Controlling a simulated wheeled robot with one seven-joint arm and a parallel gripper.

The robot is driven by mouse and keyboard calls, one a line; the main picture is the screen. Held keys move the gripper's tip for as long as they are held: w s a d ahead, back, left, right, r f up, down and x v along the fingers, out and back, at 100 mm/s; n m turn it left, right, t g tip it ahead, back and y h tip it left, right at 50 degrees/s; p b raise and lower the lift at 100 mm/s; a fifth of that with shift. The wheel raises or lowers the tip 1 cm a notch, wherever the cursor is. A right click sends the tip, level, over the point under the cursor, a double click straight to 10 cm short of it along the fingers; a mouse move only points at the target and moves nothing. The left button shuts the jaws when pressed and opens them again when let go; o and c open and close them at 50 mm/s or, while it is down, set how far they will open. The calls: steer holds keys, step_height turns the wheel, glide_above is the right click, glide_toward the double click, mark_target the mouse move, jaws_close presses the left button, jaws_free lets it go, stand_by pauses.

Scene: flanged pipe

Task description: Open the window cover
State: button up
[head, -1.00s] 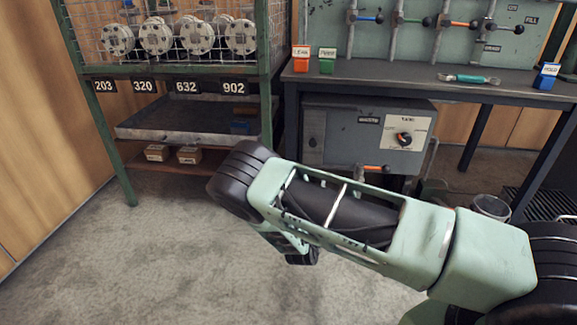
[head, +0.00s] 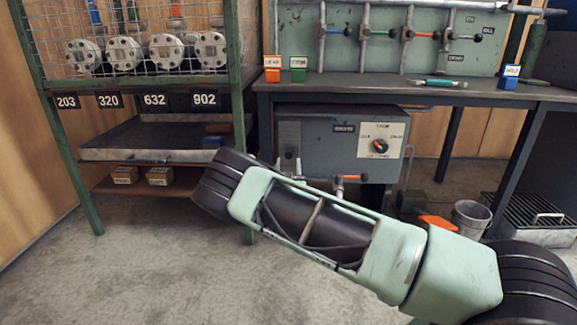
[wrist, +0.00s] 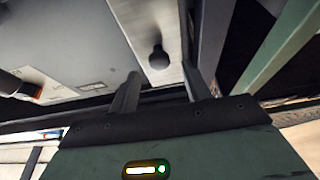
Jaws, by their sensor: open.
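The grey box (head: 330,130) sits under the workbench, with a dial on its right side and a paler panel (head: 289,135) at its left. I cannot tell for sure which part is the window cover. In the wrist view a pale metal plate (wrist: 152,30) carries a dark round knob (wrist: 158,58). My gripper (wrist: 160,82) is open, its two fingers apart with the knob between and just beyond their tips. No contact with the knob shows.
The workbench (head: 400,92) stands above the box, with a leg (head: 517,160) at right. A shelf rack with a metal tray (head: 120,155) stands at left. An orange-handled valve (head: 350,178) is below the box. A bucket (head: 470,217) stands at right. The floor in front is clear.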

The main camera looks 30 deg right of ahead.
mark_target(289, 155)
steer(key=shift+b+x, duration=0.6)
steer(key=shift+x, duration=1.15)
jaws_close()
steer(key=s+d+p, duration=0.1)
steer(key=d, duration=0.1)
steer(key=s+d+p, duration=0.1)
steer(key=s+d, duration=0.1)
steer(key=s+d+p, duration=0.1)
steer(key=d, duration=0.1)
steer(key=shift+s+d, duration=0.25)
steer(key=shift+d, duration=0.1)
jaws_free()
steer(key=shift+p, duration=0.3)
